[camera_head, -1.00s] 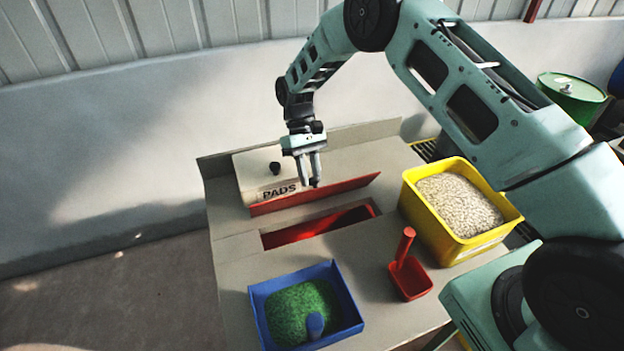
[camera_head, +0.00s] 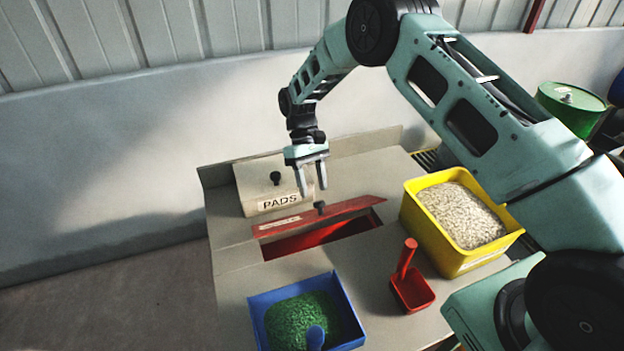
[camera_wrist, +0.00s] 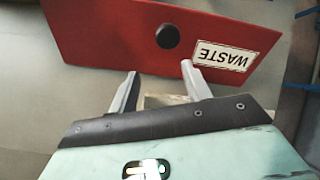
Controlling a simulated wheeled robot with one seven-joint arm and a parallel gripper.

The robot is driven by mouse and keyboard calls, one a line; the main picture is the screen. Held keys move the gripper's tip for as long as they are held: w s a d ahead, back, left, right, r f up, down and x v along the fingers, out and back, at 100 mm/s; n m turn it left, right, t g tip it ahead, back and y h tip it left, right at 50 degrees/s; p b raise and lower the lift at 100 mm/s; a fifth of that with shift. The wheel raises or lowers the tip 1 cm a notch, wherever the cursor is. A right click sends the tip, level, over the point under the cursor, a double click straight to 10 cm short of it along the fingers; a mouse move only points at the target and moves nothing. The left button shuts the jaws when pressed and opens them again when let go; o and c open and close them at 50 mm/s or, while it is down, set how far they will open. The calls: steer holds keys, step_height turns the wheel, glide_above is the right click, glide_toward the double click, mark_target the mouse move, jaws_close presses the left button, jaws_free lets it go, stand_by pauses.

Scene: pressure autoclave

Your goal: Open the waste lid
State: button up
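The red waste lid (camera_head: 345,208) is partly raised at the back of a red-lined slot (camera_head: 325,239), tilted toward the front, with the slot still showing below its front edge. Its dark knob (camera_head: 320,207) and white label show. In the wrist view the lid (camera_wrist: 105,30) fills the upper part, with its round knob (camera_wrist: 168,36) and a WASTE label (camera_wrist: 223,55) reading upside down. My gripper (camera_head: 313,192) is open and empty above and just behind the lid, its fingers pointing down. In the wrist view both fingertips (camera_wrist: 158,80) appear apart from the knob.
A cream PADS box (camera_head: 245,196) with a dark knob stands behind the lid. A yellow bin of pale granules (camera_head: 425,225) is to the right. A red scoop (camera_head: 410,290) and a blue tray of green granules (camera_head: 345,300) sit in front.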

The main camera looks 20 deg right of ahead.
steer(key=b+v, duration=0.2)
steer(key=v, duration=1.5)
steer(key=shift+b, duration=0.35)
steer(key=shift+r, duration=0.15)
